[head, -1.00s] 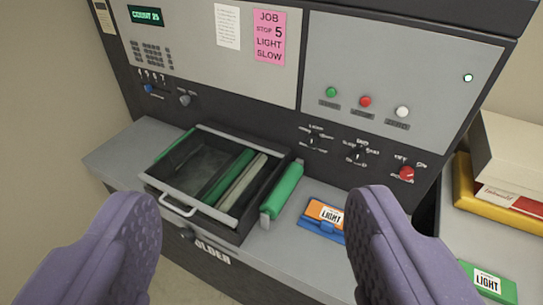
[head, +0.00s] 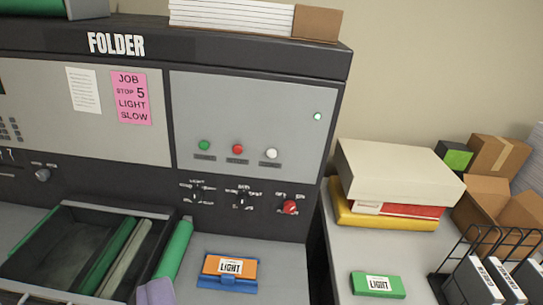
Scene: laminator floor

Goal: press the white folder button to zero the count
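The white button (head: 271,153) is on the grey upper right panel (head: 305,100) of the folder (head: 116,43). It is the rightmost of a row, beside a red button (head: 237,149) and a green button (head: 204,145). Each has a small dark label below it. A purple fingertip of my gripper (head: 157,292) shows at the bottom edge, in front of the open tray and well below and left of the white button, apart from it. The other finger is out of the picture, so the opening is hidden. Nothing shows held.
Knobs, including a red one (head: 290,207), sit below the buttons. An open tray (head: 55,212) with a green roller (head: 174,248) juts out at left. An orange and blue LIGHT pack (head: 229,270) lies on the ledge. Boxes (head: 400,170) and a green pack (head: 378,284) are right.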

